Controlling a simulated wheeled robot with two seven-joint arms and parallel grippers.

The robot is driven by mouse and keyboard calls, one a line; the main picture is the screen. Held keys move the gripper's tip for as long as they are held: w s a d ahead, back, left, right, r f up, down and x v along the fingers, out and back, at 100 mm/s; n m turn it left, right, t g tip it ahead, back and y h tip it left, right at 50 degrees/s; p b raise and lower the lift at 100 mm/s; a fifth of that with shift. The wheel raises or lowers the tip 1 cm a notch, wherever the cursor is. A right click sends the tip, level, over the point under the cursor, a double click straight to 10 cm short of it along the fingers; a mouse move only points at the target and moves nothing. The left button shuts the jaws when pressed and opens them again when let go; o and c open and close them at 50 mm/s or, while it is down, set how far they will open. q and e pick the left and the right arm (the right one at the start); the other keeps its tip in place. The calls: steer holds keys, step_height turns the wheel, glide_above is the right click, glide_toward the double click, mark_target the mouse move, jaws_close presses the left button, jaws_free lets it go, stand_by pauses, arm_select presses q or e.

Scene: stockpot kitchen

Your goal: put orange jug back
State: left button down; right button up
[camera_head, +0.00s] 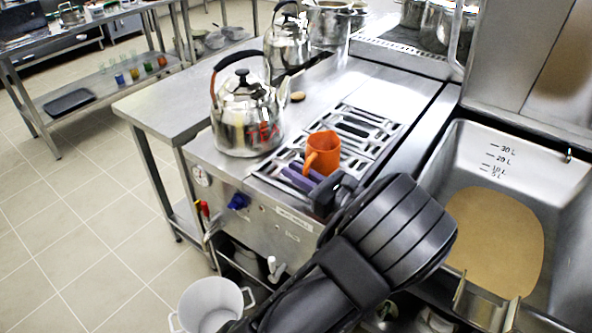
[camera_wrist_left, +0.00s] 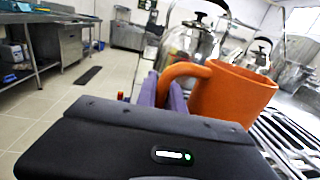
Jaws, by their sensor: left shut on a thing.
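The orange jug (camera_head: 324,158) is upright over the metal grate (camera_head: 357,135) of the steel counter, right of the big TEA kettle (camera_head: 246,115). I cannot tell whether its base touches the grate. My left gripper (camera_head: 303,176) reaches in from below, with purple fingers shut on the jug's handle side. In the left wrist view the orange jug (camera_wrist_left: 232,97) fills the middle right, its handle (camera_wrist_left: 180,70) towards the left and the purple fingers (camera_wrist_left: 165,95) at it. The fingertips are partly hidden behind the handle. My right gripper is not in view.
A second kettle (camera_head: 288,45) and a pot (camera_head: 330,25) stand behind the TEA kettle. A deep steel basin (camera_head: 540,160) with brown contents (camera_head: 495,235) lies to the right. A white bucket (camera_head: 210,305) stands below. The left counter end (camera_head: 165,110) is bare.

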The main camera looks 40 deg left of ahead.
arm_select(q)
steer(key=c, duration=1.5)
jaws_free()
steer(key=shift+o, duration=0.2)
steer(key=shift+f, duration=0.1)
steer(key=shift+f+b, duration=0.1)
steer(key=shift+b, duration=0.25)
steer(key=shift+s+d+r+b, duration=0.1)
steer(key=shift+s+d+b, duration=0.1)
steer(key=shift+d, duration=1.75)
steer(key=shift+s+d+r+b, duration=0.1)
steer(key=shift+d+b, duration=0.1)
steer(key=shift+d, duration=1.75)
